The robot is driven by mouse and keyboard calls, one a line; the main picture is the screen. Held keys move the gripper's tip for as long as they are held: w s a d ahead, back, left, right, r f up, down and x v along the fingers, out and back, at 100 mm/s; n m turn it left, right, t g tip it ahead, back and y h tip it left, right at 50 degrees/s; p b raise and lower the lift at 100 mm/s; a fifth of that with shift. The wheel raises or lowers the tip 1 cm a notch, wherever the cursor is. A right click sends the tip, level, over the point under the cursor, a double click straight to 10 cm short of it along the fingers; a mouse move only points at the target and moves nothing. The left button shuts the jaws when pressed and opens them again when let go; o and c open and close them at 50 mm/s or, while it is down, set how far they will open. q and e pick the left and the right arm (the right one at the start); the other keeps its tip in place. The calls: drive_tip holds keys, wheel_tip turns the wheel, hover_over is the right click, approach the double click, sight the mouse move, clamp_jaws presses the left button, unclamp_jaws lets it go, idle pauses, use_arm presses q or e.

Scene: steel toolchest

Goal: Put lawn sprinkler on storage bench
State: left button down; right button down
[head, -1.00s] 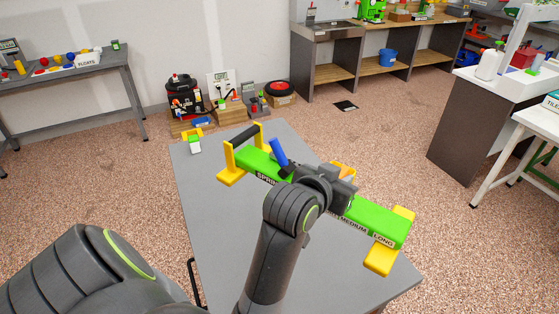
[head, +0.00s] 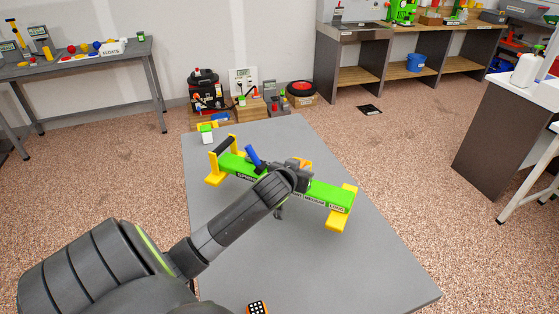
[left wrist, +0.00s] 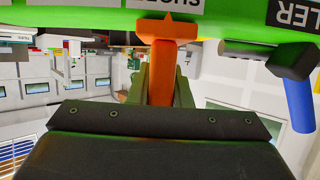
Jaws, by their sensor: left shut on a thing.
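The lawn sprinkler (head: 332,193) is a long green bar with black-and-white labels, yellow feet, a dark handle and a blue part. It is over the grey tabletop (head: 240,245) in the head view; I cannot tell whether its feet touch the top. My left gripper (head: 290,174) covers its middle from above. In the left wrist view, the gripper (left wrist: 160,95) is shut on an orange upright part (left wrist: 161,82) of the sprinkler, with the green bar (left wrist: 85,25) across the top edge. My right gripper is not in view.
A small white-and-green item with yellow (head: 207,133) is at the table's far left corner. Tools and boxes stand on the floor behind. A wooden-shelved workbench (head: 400,75) is at the back right. The right of the tabletop looks clear.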

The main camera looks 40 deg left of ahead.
use_arm(q)
wheel_tip(320, 180, down, 6)
drive_tip(key=shift+d+r, duration=0.1)
drive_tip(key=shift+r, duration=0.15)
drive_tip(key=shift+f, duration=1.5)
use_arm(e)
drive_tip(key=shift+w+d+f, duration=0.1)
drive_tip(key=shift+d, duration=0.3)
use_arm(q)
drive_tip(key=c, duration=1.3)
unclamp_jaws()
drive_tip(key=shift+f, duration=0.1)
drive_tip(key=v, duration=1.2)
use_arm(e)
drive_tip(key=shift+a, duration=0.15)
use_arm(q)
drive_tip(key=shift+s, duration=0.1)
